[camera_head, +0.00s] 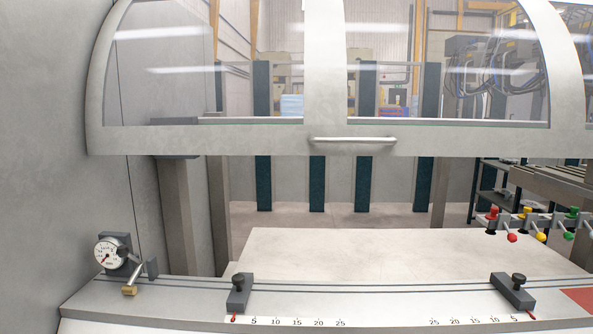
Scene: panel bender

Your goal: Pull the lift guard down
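The lift guard (240,139) is a pale metal frame with clear window panes across the upper part of the head view. It is raised, with an open gap between its lower edge and the work table. A silver bar handle (352,140) is fixed on its bottom rail near the middle. Neither gripper shows in the view.
Below is a pale work table (400,250) with a front rail bearing a ruler strip (370,322) and two dark clamp stops (239,293), (513,291). A dial gauge (108,254) stands at left. Coloured knobs (540,225) are at right. The space before the handle is clear.

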